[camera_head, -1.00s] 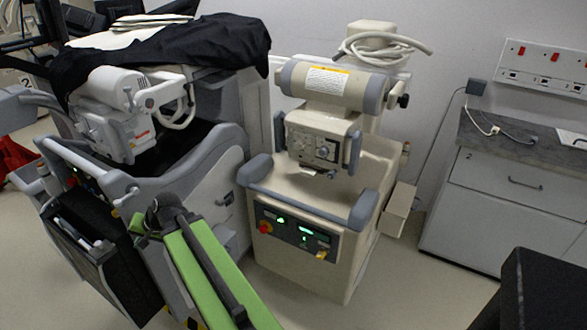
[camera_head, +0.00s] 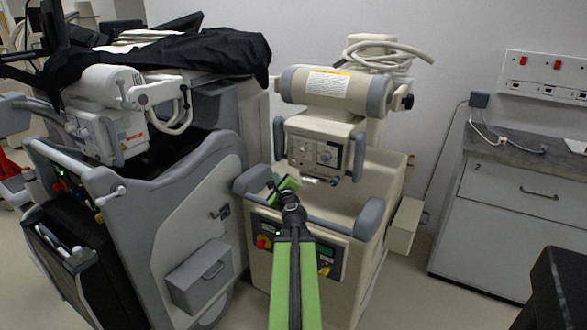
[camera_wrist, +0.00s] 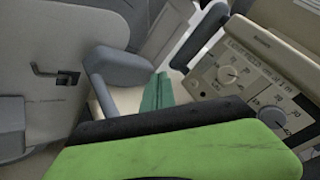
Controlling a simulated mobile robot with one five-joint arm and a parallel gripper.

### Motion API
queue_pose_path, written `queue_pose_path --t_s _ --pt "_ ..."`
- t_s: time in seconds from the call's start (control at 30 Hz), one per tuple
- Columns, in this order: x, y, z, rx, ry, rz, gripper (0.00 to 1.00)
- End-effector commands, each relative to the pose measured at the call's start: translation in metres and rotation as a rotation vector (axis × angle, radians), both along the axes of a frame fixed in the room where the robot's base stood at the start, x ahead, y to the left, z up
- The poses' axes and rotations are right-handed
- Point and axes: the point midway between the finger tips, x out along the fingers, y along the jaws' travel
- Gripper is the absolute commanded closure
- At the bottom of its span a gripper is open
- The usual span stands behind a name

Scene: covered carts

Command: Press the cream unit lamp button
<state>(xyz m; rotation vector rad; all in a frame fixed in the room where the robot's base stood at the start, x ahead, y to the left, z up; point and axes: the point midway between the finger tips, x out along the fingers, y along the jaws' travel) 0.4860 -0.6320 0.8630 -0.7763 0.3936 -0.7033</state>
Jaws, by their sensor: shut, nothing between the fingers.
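The cream unit (camera_head: 345,215) stands in the middle of the head view. Its boxy head (camera_head: 316,150) carries a front panel with two round knobs. In the wrist view this panel (camera_wrist: 250,72) shows at the right, tilted, with knobs and small marks. I cannot single out the lamp button. My gripper (camera_head: 276,186) is in front of the cream unit, at the left part of its grey front handle and below left of the boxy head. In the wrist view its teal fingers (camera_wrist: 157,92) are together and empty, left of the panel and apart from it.
A grey cart (camera_head: 180,210) under a black cloth (camera_head: 190,55) stands close on the left. The cream unit's grey handle (camera_head: 310,205) runs below the boxy head. A grey cabinet (camera_head: 500,215) stands at the right. Open floor lies between cabinet and unit.

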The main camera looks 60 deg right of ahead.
Motion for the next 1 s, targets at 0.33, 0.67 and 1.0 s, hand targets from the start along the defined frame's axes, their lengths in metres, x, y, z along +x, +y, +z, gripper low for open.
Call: queue_pose_path --t_s 0.33,0.67,1.0 --pt "0.001 -0.001 0.000 -0.002 0.002 0.002 1.00" --pt "0.001 -0.031 0.000 -0.002 0.004 0.000 1.00" --pt "0.001 -0.080 0.000 -0.002 0.004 0.000 1.00"
